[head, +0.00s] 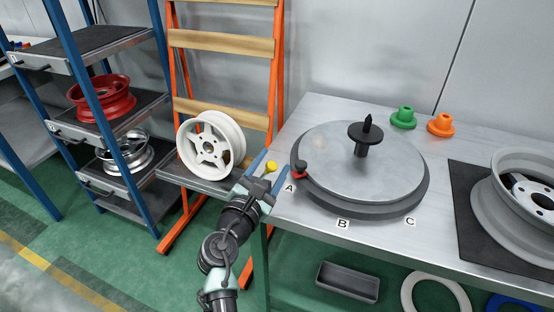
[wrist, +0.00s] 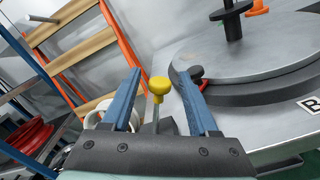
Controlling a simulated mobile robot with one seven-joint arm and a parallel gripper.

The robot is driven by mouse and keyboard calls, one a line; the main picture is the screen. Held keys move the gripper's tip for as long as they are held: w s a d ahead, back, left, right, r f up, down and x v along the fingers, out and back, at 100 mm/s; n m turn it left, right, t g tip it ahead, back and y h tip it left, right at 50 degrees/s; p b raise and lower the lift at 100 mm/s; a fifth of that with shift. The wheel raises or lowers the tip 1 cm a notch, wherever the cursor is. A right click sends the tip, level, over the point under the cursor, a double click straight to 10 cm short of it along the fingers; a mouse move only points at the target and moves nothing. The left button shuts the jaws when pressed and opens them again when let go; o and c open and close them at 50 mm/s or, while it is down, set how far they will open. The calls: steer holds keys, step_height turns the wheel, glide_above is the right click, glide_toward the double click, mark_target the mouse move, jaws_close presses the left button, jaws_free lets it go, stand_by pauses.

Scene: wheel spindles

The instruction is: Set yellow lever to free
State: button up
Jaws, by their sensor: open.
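The yellow lever is a round yellow knob (head: 271,166) on a thin grey rod, near the left edge of the metal bench. In the wrist view the knob (wrist: 159,88) shows between my two blue fingers, with its rod running down behind the gripper body. My gripper (head: 268,172) is open, one finger to each side of the knob, with a clear gap on both sides in the wrist view (wrist: 157,72). The lever's base is hidden behind my gripper. I see no label for a free position.
A round grey turntable (head: 350,165) with a black spindle (head: 364,138) stands to the right, with a red-marked black knob (head: 299,169) by label A. A white wheel (head: 211,145) sits on an orange rack to the left. Green (head: 404,118) and orange (head: 441,124) cones stand behind.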

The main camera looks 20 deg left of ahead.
steer(key=shift+w+d, duration=0.1)
steer(key=shift+w, duration=1.45)
jaws_close()
